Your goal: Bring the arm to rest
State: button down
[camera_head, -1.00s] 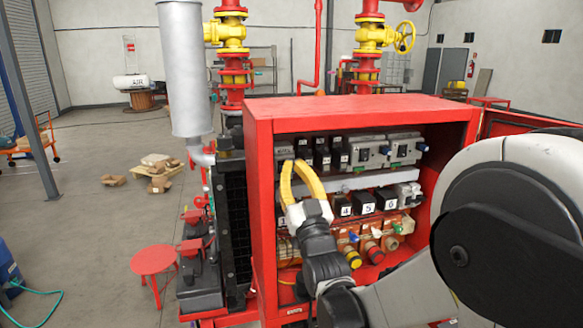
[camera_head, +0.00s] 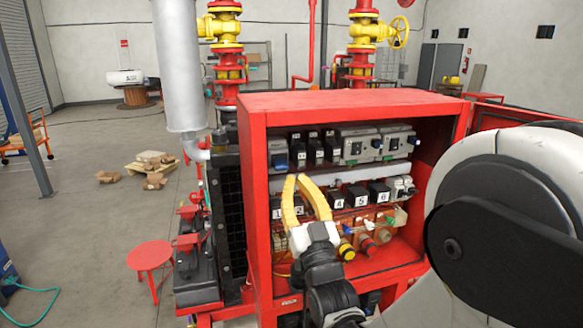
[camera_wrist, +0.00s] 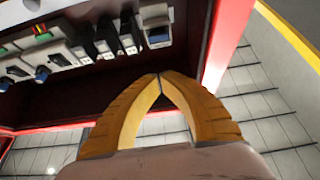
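My gripper (camera_head: 297,178) has two curved yellow fingers. In the head view it is in front of the left part of the open red cabinet (camera_head: 365,105), around the height of the grey rail. In the wrist view my gripper (camera_wrist: 159,76) has its fingertips together, with nothing visible between them. The fingers appear clear of the modules. My arm comes in from the right of the head view and hides part of the cabinet's lower right.
The cabinet holds a row of black and grey modules (camera_head: 360,145), a grey rail (camera_head: 345,180), numbered black blocks (camera_head: 361,199) and knobs below. Its red side wall (camera_wrist: 228,45) is close to my fingers. A red stool (camera_head: 150,257) stands at the left on open floor.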

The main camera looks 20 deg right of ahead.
jog(key=shift+v, duration=0.9)
jog(key=shift+f, duration=0.1)
